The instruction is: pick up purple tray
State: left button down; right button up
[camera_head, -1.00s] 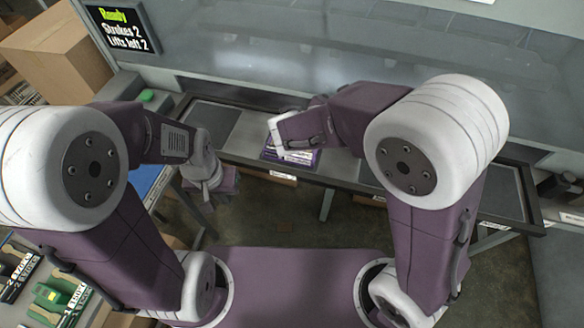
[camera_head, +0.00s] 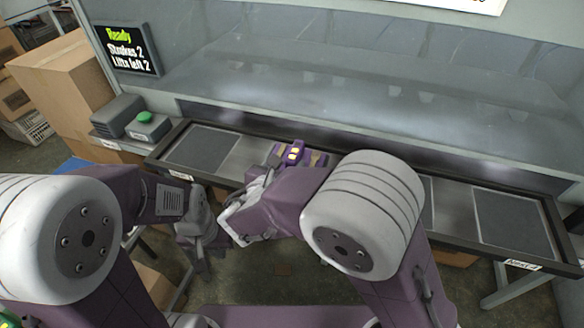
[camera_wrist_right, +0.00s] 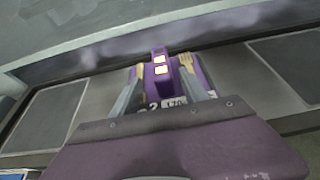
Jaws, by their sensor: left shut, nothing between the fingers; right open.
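The purple tray (camera_head: 292,153) rests on the long dark-framed table. A purple upright part with yellow-white patches shows, along with light wooden utensils. My right arm hides much of its near side. In the right wrist view the tray (camera_wrist_right: 160,70) is straight ahead. My right gripper (camera_wrist_right: 160,82) is open, its two grey fingers on either side of the upright part. I cannot tell whether they touch it. My left gripper (camera_head: 204,258) is shut and empty, hanging low in front of the table, away from the tray.
Grey pads (camera_head: 515,222) lie along the table. A box with a green button (camera_head: 146,118) stands at its left end, below a display (camera_head: 127,50) reading "Ready". A transparent panel rises behind the table. Cardboard boxes (camera_head: 68,85) stand at the left.

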aim_at(290, 165)
jog(key=x, duration=0.3)
jog(key=shift+d+f, duration=0.15)
jog(key=shift+d, duration=0.1)
jog(key=shift+w+f, duration=0.15)
jog(key=shift+w, duration=0.2)
jog(key=shift+s, duration=0.1)
jog(key=c, duration=0.3)
grip_shut()
jog(key=shift+r, duration=0.2)
